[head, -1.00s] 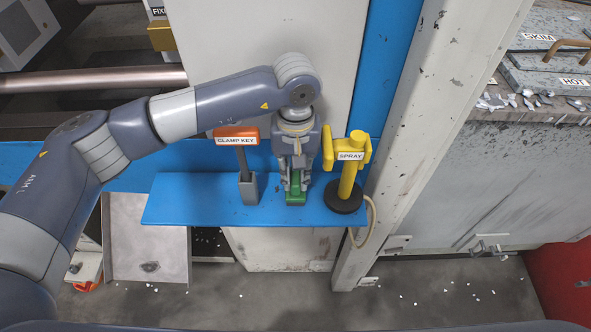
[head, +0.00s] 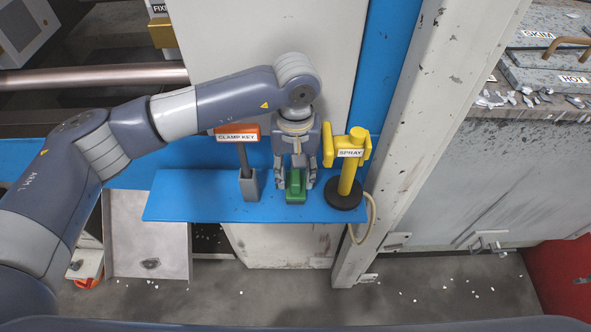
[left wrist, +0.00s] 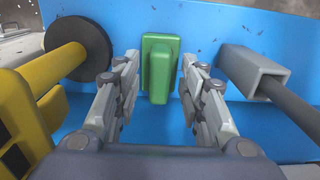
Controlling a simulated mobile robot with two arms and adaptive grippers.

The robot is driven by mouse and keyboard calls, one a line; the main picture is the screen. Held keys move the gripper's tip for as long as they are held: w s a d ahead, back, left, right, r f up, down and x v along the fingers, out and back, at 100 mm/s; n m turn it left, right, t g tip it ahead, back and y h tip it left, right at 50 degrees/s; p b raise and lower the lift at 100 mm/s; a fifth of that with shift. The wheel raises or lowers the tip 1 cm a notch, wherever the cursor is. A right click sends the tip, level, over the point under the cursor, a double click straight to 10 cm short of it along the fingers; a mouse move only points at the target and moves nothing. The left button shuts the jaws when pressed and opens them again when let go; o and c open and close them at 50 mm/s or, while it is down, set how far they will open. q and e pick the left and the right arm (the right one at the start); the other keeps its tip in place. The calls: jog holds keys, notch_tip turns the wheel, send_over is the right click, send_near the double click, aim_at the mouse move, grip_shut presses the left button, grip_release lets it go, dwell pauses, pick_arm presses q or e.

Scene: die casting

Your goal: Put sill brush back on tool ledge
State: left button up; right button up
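The sill brush, a green block with a stepped top (head: 295,187), sits on the blue tool ledge (head: 190,200), between the clamp key and the spray. My left gripper (head: 296,182) is directly over the brush, with its fingers apart on either side. In the left wrist view the green brush (left wrist: 159,68) lies between and beyond the open fingertips (left wrist: 158,75), with visible gaps on both sides. The underside of the brush is hidden. My right gripper is not in view.
The orange-headed clamp key (head: 238,137) stands in a grey holder left of the brush. The yellow spray (head: 347,165) stands on a black round base to the right, close to my gripper. A pale pillar (head: 425,100) rises further right.

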aim_at(295, 174)
pick_arm(q)
notch_tip(295, 174, up, 12)
jog(key=b, duration=0.4)
jog(key=shift+w, duration=0.1)
dwell(0.3)
